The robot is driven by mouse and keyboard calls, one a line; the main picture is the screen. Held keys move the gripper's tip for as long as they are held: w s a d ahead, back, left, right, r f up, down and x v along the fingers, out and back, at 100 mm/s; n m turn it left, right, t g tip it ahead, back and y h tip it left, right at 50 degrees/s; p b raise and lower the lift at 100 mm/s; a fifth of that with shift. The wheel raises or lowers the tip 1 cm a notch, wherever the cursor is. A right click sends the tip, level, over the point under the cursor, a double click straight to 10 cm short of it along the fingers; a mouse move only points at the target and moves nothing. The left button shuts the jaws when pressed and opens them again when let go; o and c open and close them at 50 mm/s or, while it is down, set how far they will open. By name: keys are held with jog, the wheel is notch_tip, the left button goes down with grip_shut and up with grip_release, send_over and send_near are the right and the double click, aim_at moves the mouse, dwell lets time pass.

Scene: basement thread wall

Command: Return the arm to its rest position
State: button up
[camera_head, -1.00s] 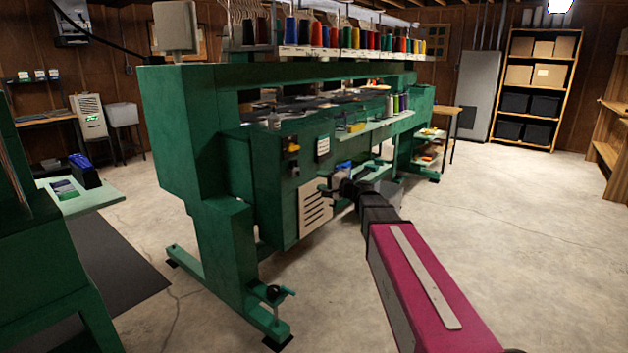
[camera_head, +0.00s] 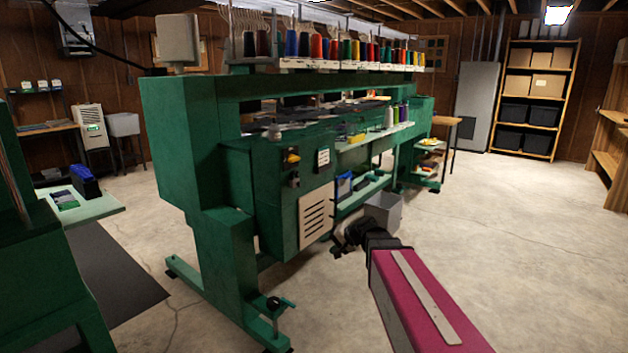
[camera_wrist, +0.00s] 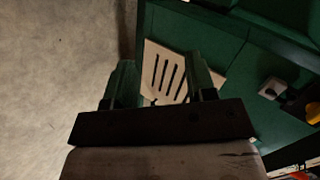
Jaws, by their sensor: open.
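My arm reaches forward from the lower right in the head view, with a magenta link. My gripper (camera_head: 345,240) is at its far end, dark and small, in front of the green machine (camera_head: 222,170) and near its slotted cream panel (camera_head: 316,216). In the wrist view the two fingers of my gripper (camera_wrist: 160,88) are apart with nothing between them. The slotted panel (camera_wrist: 172,70) shows beyond and between the fingers. Whether a finger touches the machine I cannot tell; none appears to.
A grey bin (camera_head: 384,210) stands on the floor just beyond my gripper. Thread cones (camera_head: 320,47) line the machine's top. A green table (camera_head: 88,205) is at the left. The concrete floor (camera_head: 520,240) on the right is clear. Shelves (camera_head: 536,98) stand at the back.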

jog(key=s+d+f+n+g+h, duration=0.2)
jog(key=s+d+f+g+h, duration=0.3)
jog(key=s+d+f+h, duration=0.4)
jog(key=s+d+f, duration=0.4)
jog(key=s, duration=0.4)
jog(key=shift+f+n+g+h, duration=0.3)
jog(key=shift+f+n, duration=0.05)
jog(key=shift+n, duration=0.05)
jog(key=o, duration=0.4)
jog(key=m+t+y, duration=1)
jog(key=m+y, duration=0.2)
jog(key=m, duration=1.4)
send_near(298, 182)
jog(key=w+a+f, duration=0.1)
jog(key=w, duration=0.1)
jog(key=shift+s+x, duration=0.2)
jog(key=shift+x, duration=3.95)
jog(key=shift+a, duration=0.2)
